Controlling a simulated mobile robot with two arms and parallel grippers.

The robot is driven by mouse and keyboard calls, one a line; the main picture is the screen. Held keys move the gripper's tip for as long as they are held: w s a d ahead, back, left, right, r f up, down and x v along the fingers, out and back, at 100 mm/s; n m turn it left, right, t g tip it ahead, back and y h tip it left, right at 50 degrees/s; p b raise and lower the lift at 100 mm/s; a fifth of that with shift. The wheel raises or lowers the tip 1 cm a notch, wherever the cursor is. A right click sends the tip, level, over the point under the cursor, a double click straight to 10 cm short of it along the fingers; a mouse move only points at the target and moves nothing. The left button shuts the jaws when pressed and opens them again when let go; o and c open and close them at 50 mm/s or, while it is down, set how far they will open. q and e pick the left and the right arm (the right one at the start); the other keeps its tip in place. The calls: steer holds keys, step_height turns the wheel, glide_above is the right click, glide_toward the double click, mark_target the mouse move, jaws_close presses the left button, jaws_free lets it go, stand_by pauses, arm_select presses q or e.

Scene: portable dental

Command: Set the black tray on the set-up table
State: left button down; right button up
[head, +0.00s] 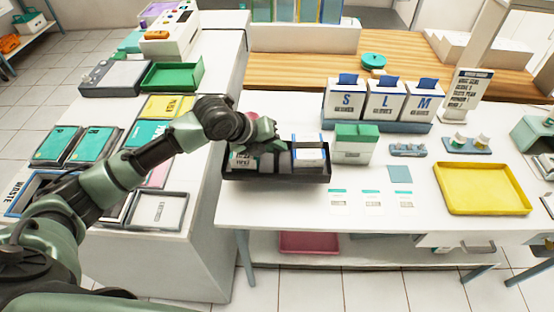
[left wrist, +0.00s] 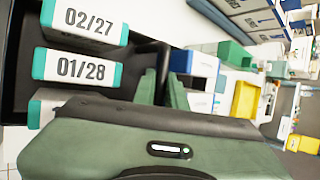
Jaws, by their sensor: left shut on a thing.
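The black tray (head: 285,177) is at the left end of the white set-up table (head: 270,208), level and close along its left edge. I cannot tell whether its base touches the tabletop. It holds small boxes, including a white and blue one (head: 310,152). In the left wrist view, boxes marked 02/27 (left wrist: 83,20) and 01/28 (left wrist: 76,67) lie in the tray (left wrist: 20,60). My left gripper (head: 272,145) is over the tray's middle, shut on its black handle (left wrist: 152,50), which is partly hidden by the fingers. My right gripper is out of view.
A green and white box (head: 354,146) stands close to the tray's right. Glove boxes S, L and M (head: 385,100) stand behind it. Flat cards (head: 371,197) and a yellow tray (head: 483,188) lie farther right. The left counter (head: 190,200) holds several trays. The table's front left is clear.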

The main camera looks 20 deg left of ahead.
mark_target(280, 163)
arm_select(q)
steer(key=shift+f+p, duration=0.3)
steer(key=shift+f, duration=2.85)
steer(key=c, duration=1.5)
jaws_free()
steer(key=shift+f, duration=0.1)
steer(key=shift+o, duration=0.2)
steer(key=b+v, duration=0.1)
steer(key=v, duration=1.1)
